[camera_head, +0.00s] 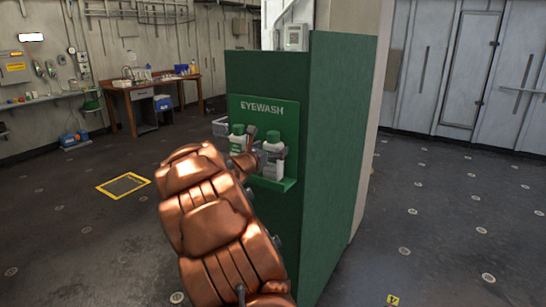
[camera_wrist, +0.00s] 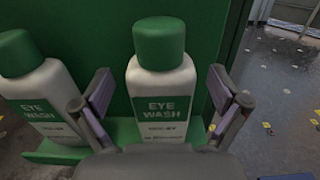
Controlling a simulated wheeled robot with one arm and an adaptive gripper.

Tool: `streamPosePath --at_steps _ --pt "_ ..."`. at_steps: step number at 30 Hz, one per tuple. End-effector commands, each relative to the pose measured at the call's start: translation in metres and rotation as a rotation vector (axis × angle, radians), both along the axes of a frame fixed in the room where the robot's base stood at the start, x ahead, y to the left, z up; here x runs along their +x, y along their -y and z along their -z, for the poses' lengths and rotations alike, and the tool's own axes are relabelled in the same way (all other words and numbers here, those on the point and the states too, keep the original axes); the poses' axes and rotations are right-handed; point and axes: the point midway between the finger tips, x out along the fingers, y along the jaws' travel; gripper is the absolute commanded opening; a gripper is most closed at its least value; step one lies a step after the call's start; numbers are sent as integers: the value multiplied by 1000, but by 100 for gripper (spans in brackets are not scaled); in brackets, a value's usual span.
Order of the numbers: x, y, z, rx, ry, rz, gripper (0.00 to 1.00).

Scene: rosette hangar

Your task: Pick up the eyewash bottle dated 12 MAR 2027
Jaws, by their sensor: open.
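Two white eyewash bottles with green caps and green "EYE WASH" labels stand upright side by side on a small green shelf (camera_wrist: 65,153). In the wrist view, the right bottle (camera_wrist: 161,85) is between the two fingers of my open gripper (camera_wrist: 160,108), with a gap on each side. The left bottle (camera_wrist: 40,95) is outside the left finger, partly cut off by the frame. The small print on both labels is too blurred to read as a date. In the head view, the left bottle (camera_head: 237,140) and right bottle (camera_head: 272,158) show beyond my copper arm, and my gripper (camera_head: 271,150) is at the right one.
The shelf is on a green panel marked EYEWASH (camera_head: 262,108), fixed to a green cabinet-like block (camera_head: 335,150). A wooden workbench (camera_head: 150,88) with items stands at the far left. The floor to the right is open.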

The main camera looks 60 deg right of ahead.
Motion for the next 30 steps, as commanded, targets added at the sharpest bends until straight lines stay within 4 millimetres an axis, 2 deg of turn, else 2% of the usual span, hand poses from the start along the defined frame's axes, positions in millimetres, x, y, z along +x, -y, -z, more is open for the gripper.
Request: streamPosePath --at_steps 4,13,30 --pt "-1 12 -1 1 1 2 98" --pt "-1 14 0 -1 0 2 97" --pt "-1 13 0 -1 1 2 38"
